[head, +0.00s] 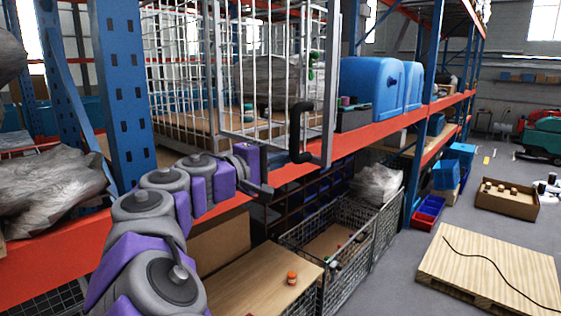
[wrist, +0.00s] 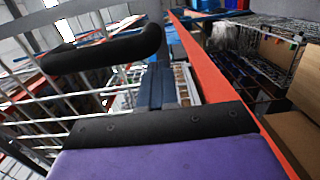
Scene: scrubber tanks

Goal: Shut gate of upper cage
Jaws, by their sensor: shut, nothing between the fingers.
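The upper cage (head: 180,75) is a white wire cage on the orange-beamed rack shelf, seen in the head view. Its gate (head: 224,60) is a wire panel in a grey metal frame, standing out toward the beam's front edge; it looks ajar, but the exact angle is unclear. A black handle (head: 299,132) is on the gate. It also shows large at the upper left of the wrist view (wrist: 100,52). My gripper (head: 264,188) is shut and empty, below and left of the handle, in front of the orange beam. It appears apart from the handle.
A blue tank (head: 372,80) stands right of the cage. A blue rack upright (head: 122,90) stands left, near my arm. Below are a lower wire cage (head: 330,240) and a wooden top (head: 250,282) with a small orange item. A pallet (head: 490,272) lies on the floor at right.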

